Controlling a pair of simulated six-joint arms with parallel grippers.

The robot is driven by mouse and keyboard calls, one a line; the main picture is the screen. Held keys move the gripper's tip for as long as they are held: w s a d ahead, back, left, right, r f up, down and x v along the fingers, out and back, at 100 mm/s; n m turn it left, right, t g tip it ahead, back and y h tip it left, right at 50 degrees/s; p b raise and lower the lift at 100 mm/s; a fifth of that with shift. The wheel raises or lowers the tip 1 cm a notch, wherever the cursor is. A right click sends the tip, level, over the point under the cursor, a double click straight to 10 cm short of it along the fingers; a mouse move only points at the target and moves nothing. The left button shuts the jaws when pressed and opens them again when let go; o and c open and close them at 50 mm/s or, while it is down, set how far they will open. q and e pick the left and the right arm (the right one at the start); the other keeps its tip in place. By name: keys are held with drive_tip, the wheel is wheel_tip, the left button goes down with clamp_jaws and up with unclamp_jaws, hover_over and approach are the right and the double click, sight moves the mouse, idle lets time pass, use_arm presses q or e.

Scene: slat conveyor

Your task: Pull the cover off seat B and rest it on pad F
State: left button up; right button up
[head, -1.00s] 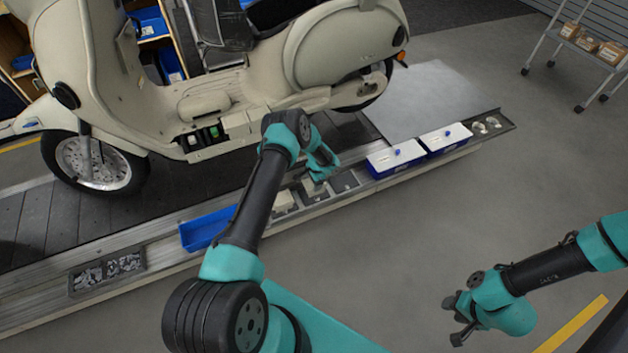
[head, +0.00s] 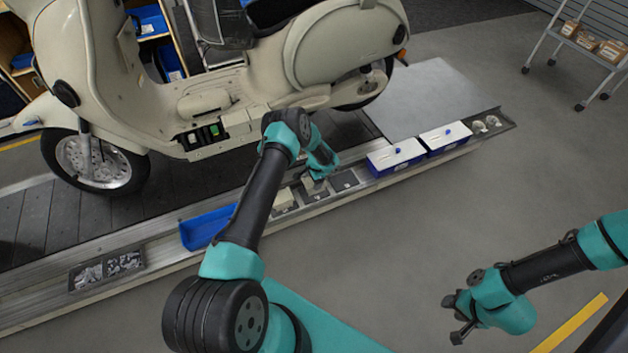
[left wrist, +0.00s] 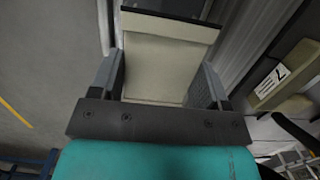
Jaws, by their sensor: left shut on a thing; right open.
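My left gripper (head: 317,179) is low over the middle of the dark pads on the side rail. It is shut on a cream cover (left wrist: 165,60), which sits between both fingers in the left wrist view. In the head view the held cover (head: 313,187) is mostly hidden by the gripper and seems at or just above the middle pad; contact cannot be told. The row of seats (head: 205,135) on the scooter's lower side shows dark, green and white spots. Letters on seats and pads are not readable. My right gripper (head: 456,318) is open and empty over the floor.
A cream part (head: 284,200) lies on the pad to the left; the right pad (head: 344,180) is bare. A blue tray (head: 206,228), two white-lidded blue boxes (head: 396,157) and a grey parts tray (head: 107,271) line the rail. The scooter (head: 330,50) stands behind.

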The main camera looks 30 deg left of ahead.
use_arm(q)
drive_tip(key=shift+f, duration=0.25)
drive_tip(key=shift+f, duration=0.5)
drive_tip(key=shift+f, duration=0.6)
idle(1.5)
drive_tip(key=o, duration=1.1)
drive_tip(key=shift+r, duration=0.1)
wheel_tip(320, 180, up, 17)
drive_tip(key=w+d, duration=0.1)
drive_tip(key=shift+w, duration=0.35)
drive_tip(key=shift+d, duration=0.1)
